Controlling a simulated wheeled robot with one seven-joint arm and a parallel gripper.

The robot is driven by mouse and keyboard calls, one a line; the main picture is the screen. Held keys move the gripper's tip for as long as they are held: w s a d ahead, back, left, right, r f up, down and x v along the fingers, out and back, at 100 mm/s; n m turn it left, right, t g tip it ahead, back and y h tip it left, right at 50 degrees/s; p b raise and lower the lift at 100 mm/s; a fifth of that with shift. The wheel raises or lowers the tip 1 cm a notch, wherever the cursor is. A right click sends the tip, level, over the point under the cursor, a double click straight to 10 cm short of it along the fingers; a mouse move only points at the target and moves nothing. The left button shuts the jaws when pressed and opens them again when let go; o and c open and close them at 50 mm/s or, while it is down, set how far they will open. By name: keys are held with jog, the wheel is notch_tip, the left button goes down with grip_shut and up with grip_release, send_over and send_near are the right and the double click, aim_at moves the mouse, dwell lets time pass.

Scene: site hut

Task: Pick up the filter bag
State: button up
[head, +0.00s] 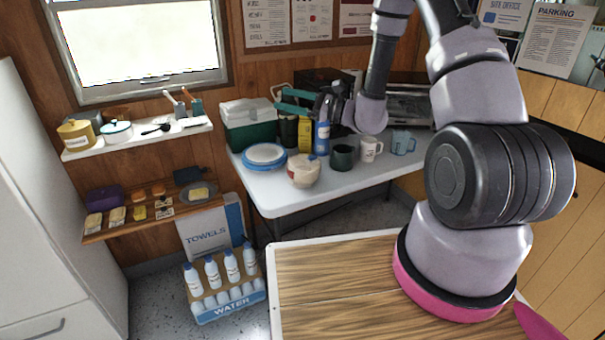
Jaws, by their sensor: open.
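A cream, rounded, bag-like thing (304,171), perhaps the filter bag, sits near the front edge of the white table (290,200); I cannot read a label on it. My gripper (284,100) is over the back of the table, pointing left, with its two teal fingers apart and nothing seen between them. It is above and behind the cream thing, clear of it. My gripper and wrist hide part of the table's back.
Two shelves hang left. A water crate (230,312) stands on the floor.

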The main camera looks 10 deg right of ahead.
jog(key=w+d+f+m+t+h, duration=0.2)
jog(key=d+f+m+t+h, duration=0.15)
jog(key=f, duration=0.45)
jog(key=w+d+f+m+t+h, duration=0.3)
jog(key=f+m+t, duration=0.15)
jog(key=f, duration=0.25)
jog(key=m+t+h, duration=0.1)
jog(key=m+h, duration=0.4)
jog(key=h, duration=0.1)
send_near(314, 158)
jog(key=a, duration=0.1)
jog(key=x, duration=0.5)
jog(key=shift+w+d+r, duration=0.1)
jog(key=shift+w+r, duration=0.1)
jog(key=shift+d+x, duration=0.15)
jog(key=shift+x, duration=1.2)
jog(key=shift+d+x, duration=0.1)
jog(key=shift+x, duration=1.3)
jog(key=shift+f, duration=0.2)
grip_shut()
